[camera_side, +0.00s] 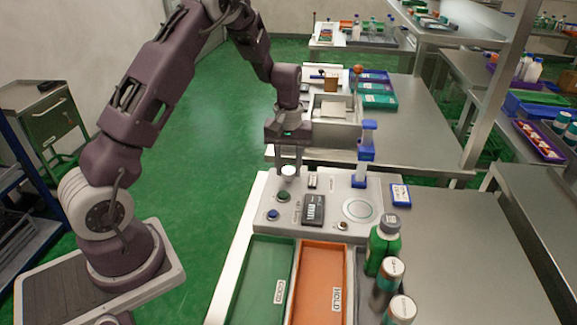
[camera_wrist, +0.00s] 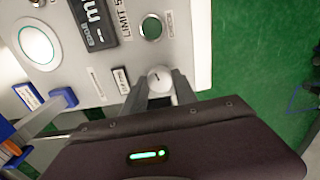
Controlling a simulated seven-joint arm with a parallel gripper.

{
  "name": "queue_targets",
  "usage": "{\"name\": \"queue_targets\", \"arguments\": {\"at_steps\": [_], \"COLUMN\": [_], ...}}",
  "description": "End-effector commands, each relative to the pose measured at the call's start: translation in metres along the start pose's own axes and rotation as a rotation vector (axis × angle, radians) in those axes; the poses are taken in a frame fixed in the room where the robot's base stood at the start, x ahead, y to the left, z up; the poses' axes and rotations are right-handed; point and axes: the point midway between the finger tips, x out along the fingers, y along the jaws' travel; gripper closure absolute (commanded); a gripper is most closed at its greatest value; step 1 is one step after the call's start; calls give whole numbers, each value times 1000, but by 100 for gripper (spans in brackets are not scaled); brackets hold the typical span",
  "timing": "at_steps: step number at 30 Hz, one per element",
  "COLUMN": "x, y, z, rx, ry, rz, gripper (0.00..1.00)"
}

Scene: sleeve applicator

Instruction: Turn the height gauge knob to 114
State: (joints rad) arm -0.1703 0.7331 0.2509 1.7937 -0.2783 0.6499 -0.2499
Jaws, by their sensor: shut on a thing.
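The white height gauge knob (camera_side: 289,171) stands at the far left corner of the grey control panel (camera_side: 335,190). My gripper (camera_side: 289,162) points down at it from above. In the wrist view, the fingers of my gripper (camera_wrist: 160,88) are shut on the knob (camera_wrist: 160,76), one on each side. A small dark display (camera_side: 313,208) sits on the panel nearer the camera; it also shows in the wrist view (camera_wrist: 95,20), partly cut off. Its digits are too small or cropped to read. A small dark label (camera_wrist: 121,80) lies beside the knob.
A green button (camera_wrist: 151,28) and a blue button (camera_side: 272,214) are on the panel, with a pale round disc (camera_side: 357,209). A blue upright fixture (camera_side: 366,150) stands right of the knob. Green (camera_side: 250,285) and orange (camera_side: 318,285) trays and several bottles (camera_side: 384,243) are nearer the camera.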

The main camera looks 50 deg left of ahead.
Motion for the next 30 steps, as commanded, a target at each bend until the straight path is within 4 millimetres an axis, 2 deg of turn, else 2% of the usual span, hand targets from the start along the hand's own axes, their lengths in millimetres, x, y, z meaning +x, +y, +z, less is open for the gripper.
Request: {"name": "queue_targets", "arguments": {"at_steps": [13,14,17,26,30], "x": [-1,-1,-1,-2,-25], "y": [1,1,0,0,1], "z": [-1,-1,-1,0,-1], "rx": [-9,-9,-9,-8,-6], "ry": [4,4,3,2,5], "rz": [2,2,2,1,3], "gripper": [100,62,44,44,44]}}
